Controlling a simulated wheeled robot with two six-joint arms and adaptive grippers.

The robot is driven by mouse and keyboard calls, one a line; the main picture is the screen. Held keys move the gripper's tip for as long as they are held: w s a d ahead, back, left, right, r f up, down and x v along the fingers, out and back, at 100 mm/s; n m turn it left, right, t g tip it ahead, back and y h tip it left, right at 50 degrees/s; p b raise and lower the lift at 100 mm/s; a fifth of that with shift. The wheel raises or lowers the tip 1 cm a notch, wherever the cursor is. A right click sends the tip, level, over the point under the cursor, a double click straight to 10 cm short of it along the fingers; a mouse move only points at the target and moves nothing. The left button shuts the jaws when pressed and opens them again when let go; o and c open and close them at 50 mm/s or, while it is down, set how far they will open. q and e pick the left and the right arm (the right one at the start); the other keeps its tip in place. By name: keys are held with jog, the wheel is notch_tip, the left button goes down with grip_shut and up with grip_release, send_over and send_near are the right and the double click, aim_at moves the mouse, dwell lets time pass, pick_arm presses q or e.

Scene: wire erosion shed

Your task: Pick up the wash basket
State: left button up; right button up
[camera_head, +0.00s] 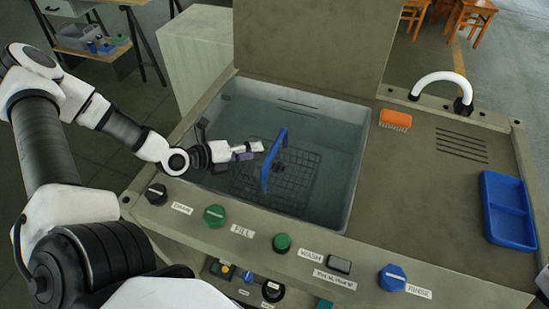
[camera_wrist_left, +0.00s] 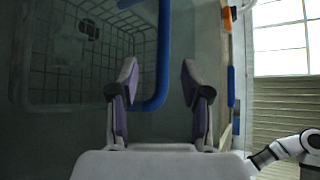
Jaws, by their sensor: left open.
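The wash basket (camera_head: 304,185) is a dark wire basket with a raised blue handle (camera_head: 274,160). It sits inside the sunken wash tank (camera_head: 337,208). My left gripper (camera_head: 251,152) reaches into the tank from the left and is open, its fingers pointing at the handle from its left side. The basket's wire mesh (camera_wrist_left: 60,55) shows at the left there. My right gripper is not in view.
An orange brush (camera_head: 395,120), a white curved spout (camera_head: 440,82) and a blue tray (camera_head: 508,210) are on the deck right of the tank. A tall panel (camera_head: 310,45) stands behind. Knobs, including a green one (camera_head: 214,215), line the front edge.

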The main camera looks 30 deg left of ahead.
aim_at(274, 146)
pick_arm(q)
jog(key=b+x, duration=0.4)
jog(key=x, duration=0.4)
jog(key=shift+s+d+r+b, duration=0.1)
jog(key=shift+d+b, duration=0.05)
jog(key=shift+b, duration=0.2)
jog(key=shift+w+d, duration=0.1)
jog(key=shift+w, duration=0.15)
jog(key=shift+s+r, duration=0.1)
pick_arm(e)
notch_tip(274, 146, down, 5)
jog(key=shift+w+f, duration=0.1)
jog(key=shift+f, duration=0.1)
pick_arm(q)
grip_shut()
